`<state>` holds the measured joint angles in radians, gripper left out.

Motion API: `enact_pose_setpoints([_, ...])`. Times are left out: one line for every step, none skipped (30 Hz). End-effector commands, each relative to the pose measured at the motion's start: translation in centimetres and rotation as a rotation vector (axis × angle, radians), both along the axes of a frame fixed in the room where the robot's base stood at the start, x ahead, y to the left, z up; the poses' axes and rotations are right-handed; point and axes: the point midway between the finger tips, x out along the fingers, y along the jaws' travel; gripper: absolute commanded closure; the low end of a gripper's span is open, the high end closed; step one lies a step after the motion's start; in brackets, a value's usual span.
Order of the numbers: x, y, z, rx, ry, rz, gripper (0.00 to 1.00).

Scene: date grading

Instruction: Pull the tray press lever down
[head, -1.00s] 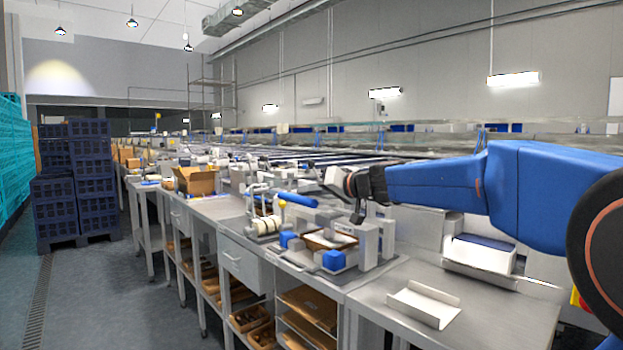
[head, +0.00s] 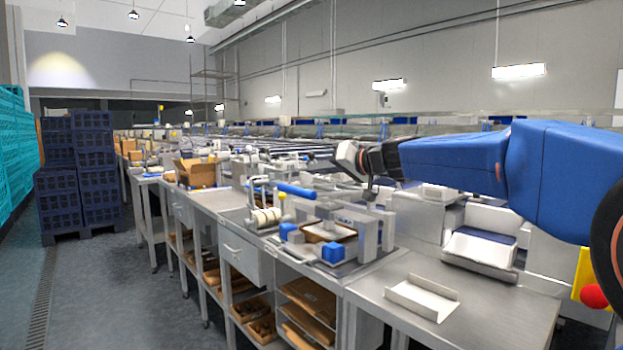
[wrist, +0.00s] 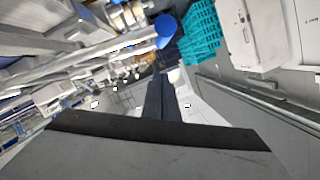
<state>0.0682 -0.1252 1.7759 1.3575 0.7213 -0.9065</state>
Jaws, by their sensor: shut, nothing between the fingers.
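The tray press lever has a blue bar handle (head: 296,190) that lies nearly level above the press. The press (head: 367,238) stands on the steel bench, with grey posts, blue blocks and a brown tray (head: 328,232) in it. My gripper (head: 371,194) is to the right of the handle and apart from it, with dark fingers pointing down, shut and empty. In the wrist view my shut fingers (wrist: 161,97) show in the middle. A round blue end, likely of the handle (wrist: 166,31), shows beyond them.
A bent white sheet-metal piece (head: 422,297) lies on the bench at the front right. A roller fixture (head: 264,217) stands left of the press. Dark blue crates (head: 78,190) are stacked at the left, beside a clear floor aisle.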

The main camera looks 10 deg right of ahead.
Motion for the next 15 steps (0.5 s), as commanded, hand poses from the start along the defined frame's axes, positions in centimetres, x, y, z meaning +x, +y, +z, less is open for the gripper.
enact_pose_setpoints([-0.8, -0.7, 0.3, 0.0, -0.001, -0.003, 1.0])
enact_pose_setpoints([-1.2, -1.0, 0.4, 0.0, -0.002, -0.002, 1.0])
enact_pose_setpoints([-1.7, -1.4, 0.6, 0.0, -0.003, -0.004, 1.0])
enact_pose_setpoints([-2.2, -1.8, 0.7, 0.0, -0.003, -0.004, 1.0])
enact_pose_setpoints([-2.6, -2.0, 0.8, 0.0, -0.003, -0.004, 1.0])
enact_pose_setpoints([-3.1, -2.5, 1.0, 0.0, -0.004, -0.004, 1.0])
enact_pose_setpoints([-3.5, -2.8, 1.1, 0.0, -0.003, -0.005, 1.0])
enact_pose_setpoints([-3.9, -3.0, 1.2, 0.0, -0.003, -0.004, 1.0])
enact_pose_setpoints([-4.3, -3.4, 1.3, 0.0, -0.003, -0.004, 1.0])
enact_pose_setpoints([-4.6, -3.6, 1.4, 0.0, -0.004, -0.004, 1.0])
enact_pose_setpoints([-4.9, -3.8, 1.5, 0.0, -0.004, -0.004, 1.0])
enact_pose_setpoints([-5.2, -4.0, 1.6, 0.0, -0.003, -0.003, 1.0])
enact_pose_setpoints([-5.4, -4.2, 1.7, 0.0, -0.003, -0.003, 1.0])
enact_pose_setpoints([-5.6, -4.3, 1.7, 0.0, -0.003, -0.003, 1.0])
enact_pose_setpoints([-5.8, -4.4, 1.7, 0.001, -0.003, -0.003, 1.0])
